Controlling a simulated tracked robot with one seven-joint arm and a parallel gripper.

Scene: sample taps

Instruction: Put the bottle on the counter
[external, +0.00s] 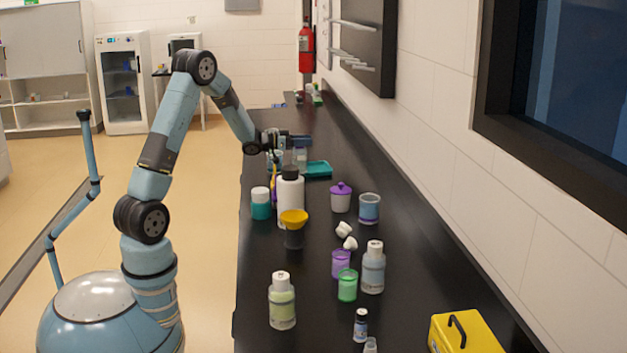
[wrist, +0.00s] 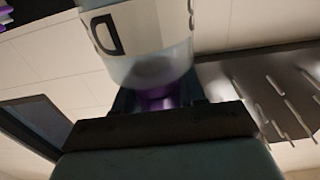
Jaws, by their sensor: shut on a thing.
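My gripper (external: 291,140) is over the far half of the black counter (external: 262,268), above a teal tray. In the wrist view, my gripper (wrist: 160,105) is shut on a bottle (wrist: 150,45) with a whitish, translucent body and a dark mark on its label. A purple part shows between the jaws. In the external view, a small, pale grey-blue shape at the jaws looks like this bottle (external: 301,157). I cannot tell whether its bottom touches anything.
The teal tray (external: 318,169) lies below. Nearer stand a white bottle with a black cap (external: 290,198), a teal jar (external: 261,208), a yellow-topped cup (external: 294,230), a purple-lidded jar (external: 341,198) and several bottles. A yellow box (external: 465,335) is at the near right.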

